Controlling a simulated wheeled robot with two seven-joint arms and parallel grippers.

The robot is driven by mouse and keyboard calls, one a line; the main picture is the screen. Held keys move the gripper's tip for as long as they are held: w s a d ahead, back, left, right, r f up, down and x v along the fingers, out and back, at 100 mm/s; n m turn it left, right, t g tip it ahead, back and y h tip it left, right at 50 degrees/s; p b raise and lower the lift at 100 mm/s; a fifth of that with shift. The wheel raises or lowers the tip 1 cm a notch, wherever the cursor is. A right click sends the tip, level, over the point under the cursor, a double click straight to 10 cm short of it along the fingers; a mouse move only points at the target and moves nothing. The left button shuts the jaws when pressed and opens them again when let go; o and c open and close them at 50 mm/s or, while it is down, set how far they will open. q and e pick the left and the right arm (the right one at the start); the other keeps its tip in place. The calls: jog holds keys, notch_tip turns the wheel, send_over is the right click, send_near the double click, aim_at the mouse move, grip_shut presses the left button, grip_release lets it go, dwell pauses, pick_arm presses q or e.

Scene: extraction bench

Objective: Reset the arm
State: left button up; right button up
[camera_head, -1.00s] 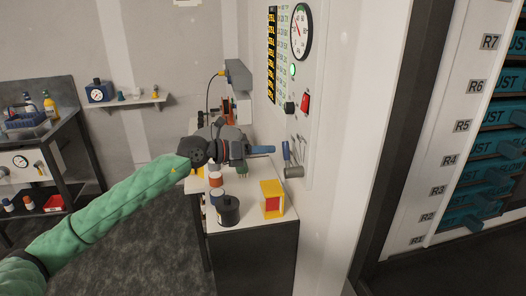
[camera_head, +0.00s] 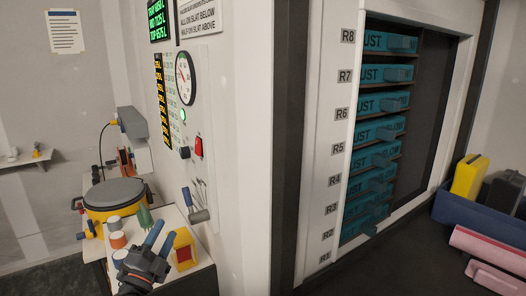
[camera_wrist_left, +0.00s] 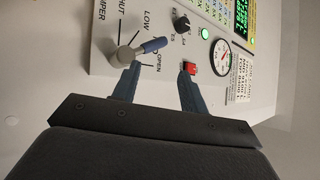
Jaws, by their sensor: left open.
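My left gripper (camera_head: 160,238) is open and empty, its two blue fingers pointing up over the small bench below the wall panel. The damper lever (camera_head: 196,206), grey with a blue handle, is on the panel above and right of the fingers, apart from them in the head view. In the left wrist view the lever (camera_wrist_left: 140,50) lies beyond the open fingers (camera_wrist_left: 158,88), near the LOW and OPEN marks; its exact setting I cannot tell. My right gripper is not in view.
The panel carries a dial (camera_head: 185,78), a green light and a red switch (camera_head: 198,146). The bench holds a yellow-rimmed round pot (camera_head: 114,197), small jars and a yellow-red box (camera_head: 184,248) close to the gripper. Right is a rack of teal slats (camera_head: 377,130) and a blue bin (camera_head: 450,213).

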pick_arm(q)
jog(key=s+a+f+n+g+y, duration=0.1)
jog(key=s+f+n+g+y, duration=0.5)
jog(key=f, duration=0.6)
jog(key=s+a+f+n+g+y, duration=0.2)
jog(key=s+f+n+g+y, duration=0.15)
jog(key=s+f+n, duration=0.65)
jog(key=s+d+f+g+h, duration=0.2)
jog(key=s+d+f+g, duration=0.25)
jog(key=s+f, duration=0.35)
jog(key=s+d+f+g+h, duration=0.25)
jog(key=s+f+g, duration=0.25)
jog(key=s, duration=0.4)
jog(key=s+d+f+g, duration=0.1)
jog(key=d+f, duration=0.1)
jog(key=f, duration=1.2)
jog(key=s+d+f, duration=0.2)
jog(key=d+f, duration=0.1)
jog(key=f, duration=1.2)
jog(key=shift+d+n+g, duration=0.15)
jog(key=shift+n+g, duration=0.25)
jog(key=shift+f, duration=0.1)
